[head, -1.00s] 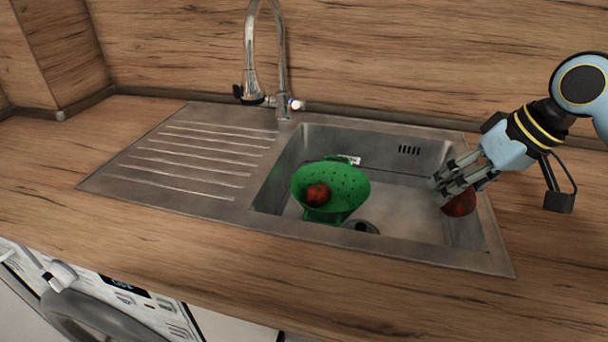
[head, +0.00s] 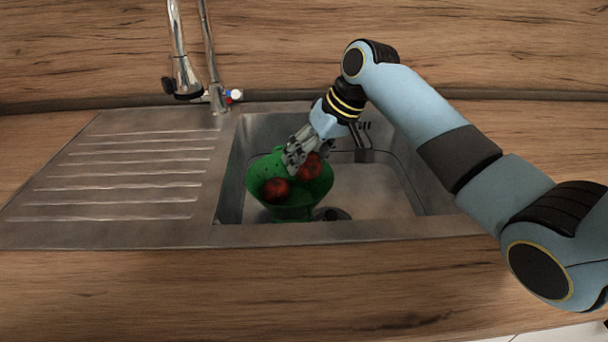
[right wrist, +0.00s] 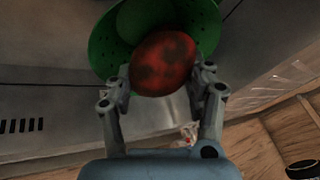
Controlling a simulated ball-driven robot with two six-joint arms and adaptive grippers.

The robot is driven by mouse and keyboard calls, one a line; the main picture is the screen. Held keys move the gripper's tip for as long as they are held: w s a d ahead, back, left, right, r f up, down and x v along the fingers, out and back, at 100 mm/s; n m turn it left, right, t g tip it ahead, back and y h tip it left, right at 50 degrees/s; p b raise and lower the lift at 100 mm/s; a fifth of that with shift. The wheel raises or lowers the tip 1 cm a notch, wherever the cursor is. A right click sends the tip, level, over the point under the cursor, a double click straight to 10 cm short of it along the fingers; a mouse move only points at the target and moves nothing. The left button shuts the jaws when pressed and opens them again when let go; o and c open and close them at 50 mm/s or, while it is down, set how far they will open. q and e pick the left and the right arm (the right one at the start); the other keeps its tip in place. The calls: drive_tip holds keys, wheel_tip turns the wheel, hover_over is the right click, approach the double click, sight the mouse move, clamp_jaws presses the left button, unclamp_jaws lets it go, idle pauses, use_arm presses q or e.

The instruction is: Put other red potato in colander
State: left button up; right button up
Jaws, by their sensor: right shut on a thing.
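The green colander (head: 262,171) stands in the sink basin and also shows in the right wrist view (right wrist: 104,45). One red potato (head: 276,190) lies inside it. My right gripper (head: 298,160) is over the colander's right part, shut on the other red potato (head: 307,167). In the right wrist view this potato (right wrist: 163,64) is between the fingertips (right wrist: 164,80), in front of the colander. I cannot tell whether the held potato touches the colander. My left gripper is not in view.
The steel sink (head: 385,205) has a drainboard (head: 130,175) on its left. A chrome faucet (head: 210,60) stands behind the basin. The basin right of the colander is clear. The wooden counter (head: 200,285) in front is bare.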

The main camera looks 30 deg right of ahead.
sight(306, 179)
drive_tip(key=shift+w+a+f, duration=0.1)
drive_tip(key=shift+a+f, duration=0.1)
drive_tip(key=shift+f, duration=1.9)
drive_tip(key=shift+f, duration=0.65)
drive_tip(key=o, duration=1.2)
drive_tip(key=shift+o, duration=0.2)
drive_tip(key=p+v, duration=0.1)
drive_tip(key=v, duration=1.2)
drive_tip(key=shift+r, duration=0.2)
drive_tip(key=shift+w, duration=0.2)
